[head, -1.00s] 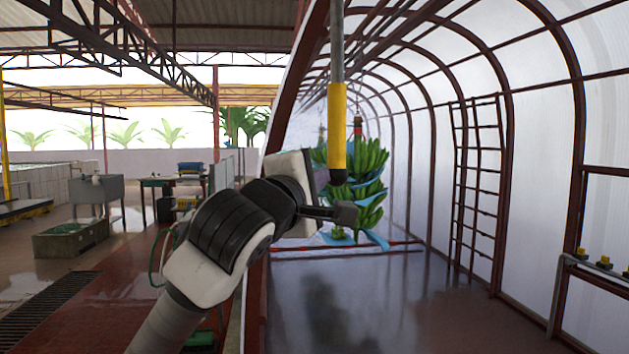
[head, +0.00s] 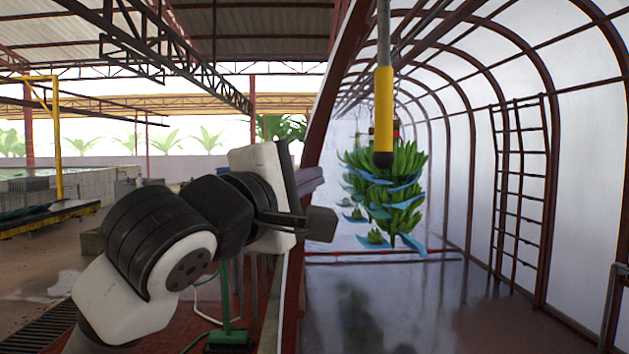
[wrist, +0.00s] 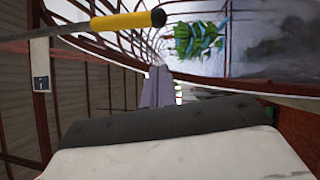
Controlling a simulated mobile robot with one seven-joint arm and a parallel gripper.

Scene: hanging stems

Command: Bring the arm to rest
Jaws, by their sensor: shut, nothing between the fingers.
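My gripper (head: 314,179) is at the end of my raised, bent arm in the middle of the head view. Its pale purple fingers are together and empty, and they also show in the wrist view (wrist: 157,88). A hanging stem of green bananas with blue sheets (head: 388,190) is beyond it to the right, apart from the fingers. The stem also shows in the wrist view (wrist: 197,40), lying sideways in the picture. Part of a further stem is hidden behind the near one.
A yellow-sleeved rod (head: 383,115) hangs right of my gripper, in front of the stems. A red-framed arched tunnel with a ladder (head: 520,190) is on the right. A green stand (head: 229,335) is below my arm. The tunnel floor (head: 400,310) looks clear.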

